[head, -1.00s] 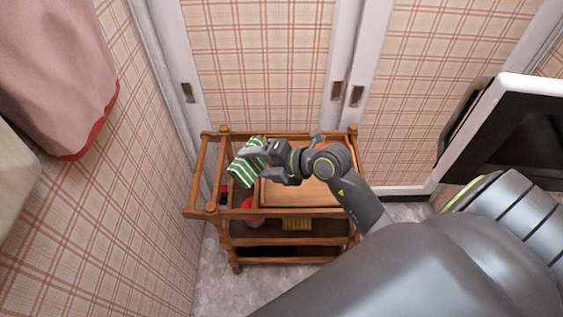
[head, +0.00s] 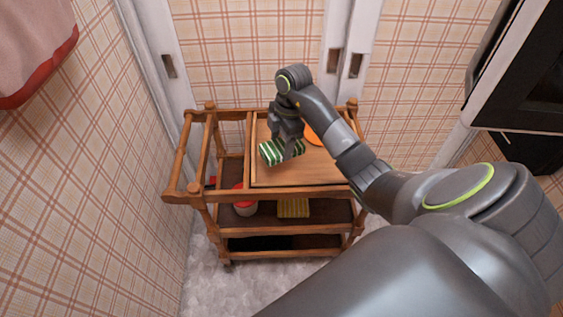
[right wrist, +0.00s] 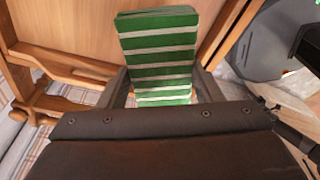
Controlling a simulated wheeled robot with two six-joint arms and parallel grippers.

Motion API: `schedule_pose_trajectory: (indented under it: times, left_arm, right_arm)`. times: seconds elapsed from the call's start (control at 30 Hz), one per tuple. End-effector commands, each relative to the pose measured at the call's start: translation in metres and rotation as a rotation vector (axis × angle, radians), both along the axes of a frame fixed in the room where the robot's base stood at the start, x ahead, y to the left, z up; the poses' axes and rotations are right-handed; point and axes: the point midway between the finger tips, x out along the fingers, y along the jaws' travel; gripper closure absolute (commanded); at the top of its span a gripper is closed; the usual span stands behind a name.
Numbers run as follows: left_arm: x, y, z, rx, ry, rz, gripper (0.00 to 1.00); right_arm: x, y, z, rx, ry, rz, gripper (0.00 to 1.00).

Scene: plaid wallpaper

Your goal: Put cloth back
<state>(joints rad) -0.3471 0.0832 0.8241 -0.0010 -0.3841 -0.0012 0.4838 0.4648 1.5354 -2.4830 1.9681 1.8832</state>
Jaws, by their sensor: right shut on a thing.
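A folded green cloth with white stripes (head: 276,153) is in my right gripper (head: 288,152), over the light wooden tray top of the cart (head: 230,195). The right gripper is shut on the cloth and points down. In the right wrist view the cloth (right wrist: 158,55) sticks out from between the two fingers (right wrist: 160,92), with wood behind it. I cannot tell whether the cloth touches the tray surface. My left gripper is not in view.
An orange round thing (head: 312,136) lies on the tray, partly behind my arm. The lower shelf holds a red and white container (head: 244,203) and a yellow item (head: 293,208). A plaid wall is at left, and a dark appliance (head: 525,80) at right.

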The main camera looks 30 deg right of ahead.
Motion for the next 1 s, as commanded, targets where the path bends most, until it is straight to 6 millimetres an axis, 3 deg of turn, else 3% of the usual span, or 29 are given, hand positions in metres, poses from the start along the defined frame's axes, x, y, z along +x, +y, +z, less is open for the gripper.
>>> schedule_pose_trajectory:
  times: [0.1, 0.33, 0.5, 0.8, 0.83, 1.0]
  left_arm:
    - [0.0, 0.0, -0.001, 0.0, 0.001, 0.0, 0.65]
    - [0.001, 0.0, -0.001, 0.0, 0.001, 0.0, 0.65]
    - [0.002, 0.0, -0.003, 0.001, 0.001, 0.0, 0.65]
    - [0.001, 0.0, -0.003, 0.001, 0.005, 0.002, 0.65]
    - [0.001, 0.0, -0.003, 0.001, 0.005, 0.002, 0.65]
    - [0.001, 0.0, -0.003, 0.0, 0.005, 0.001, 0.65]
  right_arm:
    - [-0.001, 0.001, -0.022, 0.001, 0.003, 0.001, 0.74]
    - [-0.001, 0.001, -0.04, 0.002, 0.0, 0.003, 0.74]
    - [-0.001, 0.001, -0.065, 0.002, 0.001, 0.003, 0.74]
    - [-0.001, 0.001, -0.069, 0.0, -0.003, 0.005, 0.74]
    - [-0.001, 0.001, -0.069, 0.0, -0.003, 0.005, 0.38]
    - [0.0, 0.001, -0.069, 0.0, -0.003, 0.005, 0.19]
